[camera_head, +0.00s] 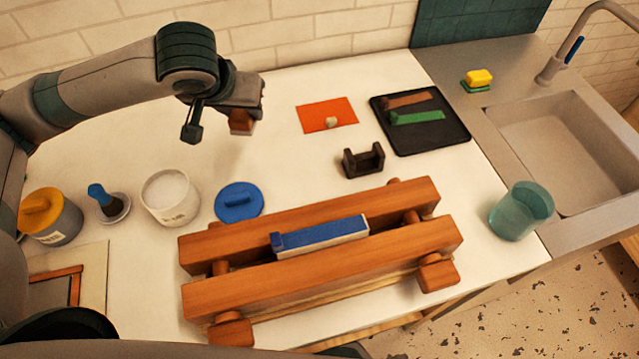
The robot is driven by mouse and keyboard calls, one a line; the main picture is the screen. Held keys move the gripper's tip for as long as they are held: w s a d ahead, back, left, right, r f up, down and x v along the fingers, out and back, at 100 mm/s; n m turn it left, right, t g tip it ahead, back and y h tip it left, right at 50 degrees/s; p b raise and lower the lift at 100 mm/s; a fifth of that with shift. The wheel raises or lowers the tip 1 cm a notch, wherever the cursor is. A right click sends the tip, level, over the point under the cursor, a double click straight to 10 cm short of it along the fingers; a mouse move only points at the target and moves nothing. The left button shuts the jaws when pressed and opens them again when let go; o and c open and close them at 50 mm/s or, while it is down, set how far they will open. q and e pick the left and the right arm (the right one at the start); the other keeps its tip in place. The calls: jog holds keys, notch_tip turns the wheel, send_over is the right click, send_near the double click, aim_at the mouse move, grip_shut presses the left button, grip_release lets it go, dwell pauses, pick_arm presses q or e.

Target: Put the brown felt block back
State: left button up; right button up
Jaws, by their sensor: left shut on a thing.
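My left gripper (243,108) is shut on a small brown block (240,123), seen as the brown felt block, and holds it above the white worktop at the back left. The fingers hide part of the block. An orange mat (312,113) lies to the right of it, with a small pale piece (331,123) on it. A dark U-shaped holder (363,161) stands empty in front of the mat. My right gripper is not in view.
A wooden clamp (320,285) holding a blue-sided bar (325,236) fills the front. A black tray (455,134) with brown and green strips lies back right. A white pot (170,197), blue lid (239,202), yellow-lidded jar (50,216) and teal glass (520,211) stand around.

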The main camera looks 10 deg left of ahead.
pick_arm(q)
jog(key=shift+w+d, duration=0.1)
jog(key=shift+d, duration=0.2)
jog(key=shift+s+d+f+m+h+p, duration=0.25)
jog(key=shift+s+d+m+h+p, duration=0.25)
jog(key=shift+m, duration=0.3)
jog(key=s+d+f+m+g+h+p, duration=0.1)
jog(key=s+d+m+g+h+p, duration=0.2)
jog(key=d+m, duration=0.6)
jog(key=shift+s+d+f+m+g+h+p, duration=0.2)
jog(key=shift+s+m+g+h+p, duration=0.15)
jog(key=shift+s+m+h, duration=0.75)
jog(key=shift+s+m+y, duration=0.1)
jog(key=shift+m+y, duration=0.2)
jog(key=shift+m, duration=0.1)
